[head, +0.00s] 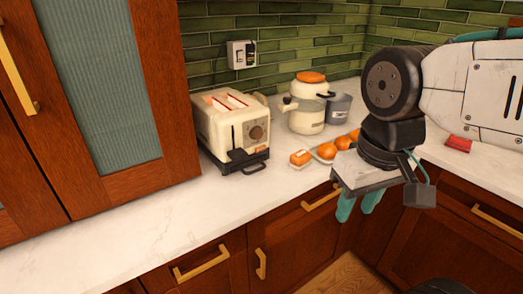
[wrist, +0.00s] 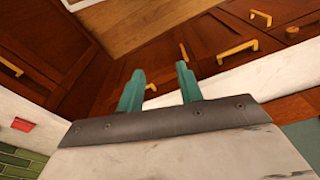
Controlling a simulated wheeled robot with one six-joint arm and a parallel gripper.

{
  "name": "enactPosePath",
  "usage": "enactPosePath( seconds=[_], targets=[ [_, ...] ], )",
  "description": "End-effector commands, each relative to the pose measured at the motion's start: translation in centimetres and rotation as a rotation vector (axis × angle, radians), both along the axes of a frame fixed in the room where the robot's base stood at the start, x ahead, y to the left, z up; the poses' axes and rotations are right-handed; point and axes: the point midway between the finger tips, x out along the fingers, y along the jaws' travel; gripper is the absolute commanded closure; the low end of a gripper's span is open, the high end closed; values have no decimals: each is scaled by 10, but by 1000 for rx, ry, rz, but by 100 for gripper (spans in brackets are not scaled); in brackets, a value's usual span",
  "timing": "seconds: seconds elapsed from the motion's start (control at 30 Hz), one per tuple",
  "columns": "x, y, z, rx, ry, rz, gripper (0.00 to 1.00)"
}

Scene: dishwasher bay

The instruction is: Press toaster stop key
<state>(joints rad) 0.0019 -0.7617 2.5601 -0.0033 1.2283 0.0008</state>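A cream toaster (head: 233,130) stands on the white counter at the middle left in the head view. Two reddish slots show on its top. Its front has a round brown knob (head: 257,132), a dark vertical lever slot and a small orange-red patch (head: 261,149) low at the right; I cannot tell which part is the stop key. My gripper (head: 358,204) is right of the toaster and well apart from it, in front of the counter edge, with its teal fingers pointing down. In the wrist view the fingers (wrist: 160,85) are apart with nothing between them.
A cream kettle-like pot (head: 306,112) with an orange lid and a grey canister (head: 340,108) stand right of the toaster. A tall cabinet (head: 165,80) borders the toaster's left. The front counter is clear.

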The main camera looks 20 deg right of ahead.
Motion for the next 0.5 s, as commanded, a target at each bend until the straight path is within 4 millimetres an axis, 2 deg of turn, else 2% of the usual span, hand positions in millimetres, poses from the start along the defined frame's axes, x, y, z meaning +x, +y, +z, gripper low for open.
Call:
enactPosePath(
  seconds=[0.03,0.13,0.5],
  targets=[
    [0,0,0,0,0,0,72],
    [0,0,0,0,0,0,100],
    [0,0,0,0,0,0,100]
  ],
)
